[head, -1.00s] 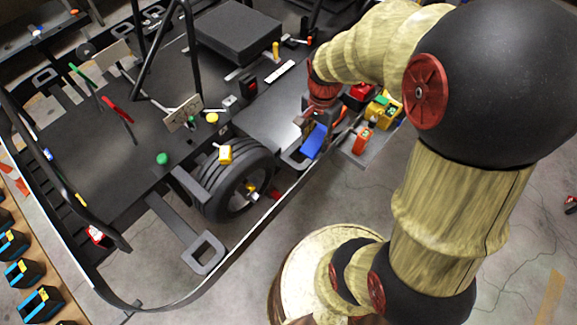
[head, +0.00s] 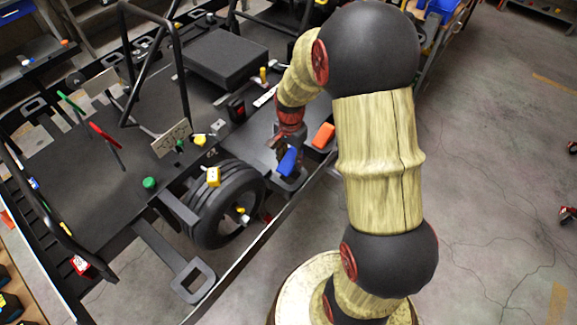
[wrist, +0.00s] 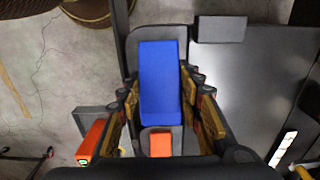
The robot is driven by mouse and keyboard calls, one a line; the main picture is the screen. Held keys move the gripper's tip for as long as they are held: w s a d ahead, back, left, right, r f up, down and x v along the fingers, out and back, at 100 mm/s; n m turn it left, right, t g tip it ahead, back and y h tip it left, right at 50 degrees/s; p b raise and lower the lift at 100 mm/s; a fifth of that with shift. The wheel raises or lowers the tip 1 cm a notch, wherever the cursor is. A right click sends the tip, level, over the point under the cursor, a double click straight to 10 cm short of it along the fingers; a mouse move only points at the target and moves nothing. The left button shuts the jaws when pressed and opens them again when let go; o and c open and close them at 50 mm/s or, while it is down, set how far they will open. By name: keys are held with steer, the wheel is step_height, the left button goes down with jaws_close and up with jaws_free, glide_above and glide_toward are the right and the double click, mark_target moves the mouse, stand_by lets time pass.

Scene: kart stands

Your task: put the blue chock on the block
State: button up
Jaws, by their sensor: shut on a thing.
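The blue chock (wrist: 160,82) is a plain blue block between the two fingers of my gripper (wrist: 165,103) in the wrist view. My gripper is shut on it. In the head view the chock (head: 287,162) hangs below my gripper (head: 286,145), beside the kart's rear wheel. In the wrist view it lies over a dark grey, round-ended frame piece; I cannot tell whether they touch. A small dark grey block (wrist: 221,29) sits up and to the right of the chock in the wrist view. I cannot tell whether this is the task's block.
An orange object (head: 323,135) lies right of the chock. A large black pad (head: 225,58) is farther back. A flat dark plate (wrist: 262,75) has bare room.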

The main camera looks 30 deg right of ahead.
mark_target(289, 164)
steer(key=shift+w+d+f, duration=0.25)
steer(key=shift+w+f, duration=0.65)
steer(key=shift+f, duration=0.25)
steer(key=shift+f+b, duration=0.6)
steer(key=shift+f, duration=0.8)
steer(key=shift+f, duration=0.15)
steer(key=o, duration=1.3)
